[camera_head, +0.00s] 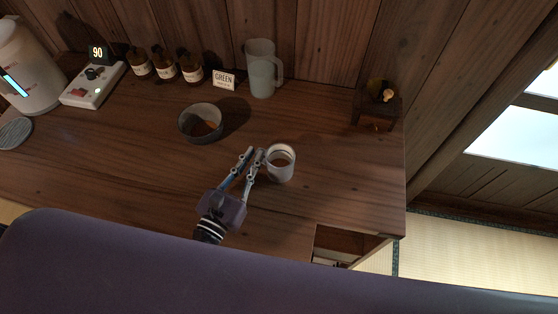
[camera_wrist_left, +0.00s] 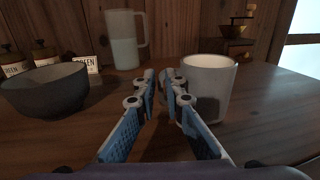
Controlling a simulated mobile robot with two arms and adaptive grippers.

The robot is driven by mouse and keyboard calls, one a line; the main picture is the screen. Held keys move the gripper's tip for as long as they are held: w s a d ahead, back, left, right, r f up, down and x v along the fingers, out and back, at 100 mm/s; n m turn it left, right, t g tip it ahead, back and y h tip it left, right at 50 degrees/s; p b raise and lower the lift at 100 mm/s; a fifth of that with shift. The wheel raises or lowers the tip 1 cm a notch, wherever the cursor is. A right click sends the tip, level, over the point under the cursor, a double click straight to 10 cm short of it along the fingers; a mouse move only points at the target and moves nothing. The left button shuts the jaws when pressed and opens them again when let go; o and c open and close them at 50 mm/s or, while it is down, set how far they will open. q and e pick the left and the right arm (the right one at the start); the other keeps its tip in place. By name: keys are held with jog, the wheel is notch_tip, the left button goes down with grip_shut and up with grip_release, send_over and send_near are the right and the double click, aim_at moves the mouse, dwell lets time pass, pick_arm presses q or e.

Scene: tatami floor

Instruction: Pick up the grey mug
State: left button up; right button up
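The grey mug (camera_head: 281,168) stands upright on the wooden desk, with its open mouth up. In the left wrist view the mug (camera_wrist_left: 210,90) is just right of my fingers, its left side partly covered by the right finger. My left gripper (camera_head: 255,151) reaches in beside the mug's left side. In the wrist view the fingertips (camera_wrist_left: 160,76) are close together with a narrow gap. The mug's body is not between them. I cannot tell whether a finger touches the mug or where its handle is. My right gripper is not in view.
A dark bowl (camera_head: 201,124) stands left of the mug. A frosted pitcher (camera_head: 262,70), a GREEN sign (camera_head: 223,79) and several brown bottles (camera_head: 164,68) line the back. A small wooden stand (camera_head: 377,105) is at the back right. The desk right of the mug is clear.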

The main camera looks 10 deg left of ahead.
pick_arm(q)
jog(key=shift+x, duration=1.45)
jog(key=shift+c, duration=0.2)
grip_shut()
jog(key=shift+r, duration=0.2)
